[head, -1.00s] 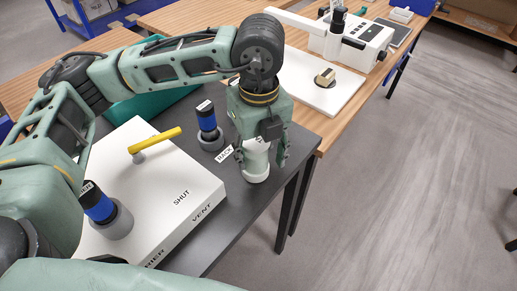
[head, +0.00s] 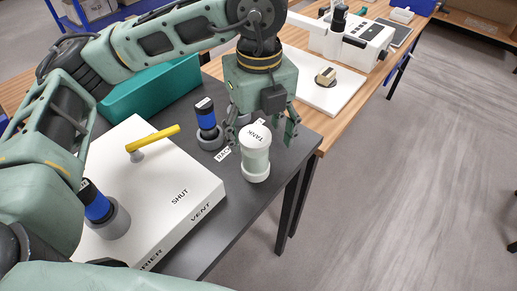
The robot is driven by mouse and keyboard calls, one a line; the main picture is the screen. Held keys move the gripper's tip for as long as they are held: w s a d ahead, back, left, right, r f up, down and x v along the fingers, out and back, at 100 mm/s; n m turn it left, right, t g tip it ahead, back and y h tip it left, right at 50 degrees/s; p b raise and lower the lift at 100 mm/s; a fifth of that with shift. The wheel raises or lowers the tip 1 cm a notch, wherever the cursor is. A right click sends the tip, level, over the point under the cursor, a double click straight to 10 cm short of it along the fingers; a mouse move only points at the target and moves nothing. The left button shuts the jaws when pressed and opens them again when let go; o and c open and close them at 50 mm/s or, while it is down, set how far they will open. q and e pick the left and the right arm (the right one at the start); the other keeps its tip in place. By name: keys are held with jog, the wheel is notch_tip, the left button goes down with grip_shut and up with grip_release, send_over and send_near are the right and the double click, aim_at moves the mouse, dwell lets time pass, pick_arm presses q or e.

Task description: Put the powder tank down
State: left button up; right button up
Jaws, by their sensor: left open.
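The powder tank (head: 256,158) is a pale green cylinder with a white lid labelled TANK and a white base. My right gripper is not in view.
A white box (head: 160,185) with a yellow lever (head: 155,138) and SHUT and VENT markings stands left of the tank. A blue-capped bottle (head: 207,120) sits in a grey holder behind it. A teal bin (head: 150,90) is farther back. A wooden bench (head: 330,128) adjoins the table.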

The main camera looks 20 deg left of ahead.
pick_arm(q)
notch_tip(320, 180, up, 7)
jog(key=shift+r+b, duration=0.1)
jog(key=shift+b, duration=0.4)
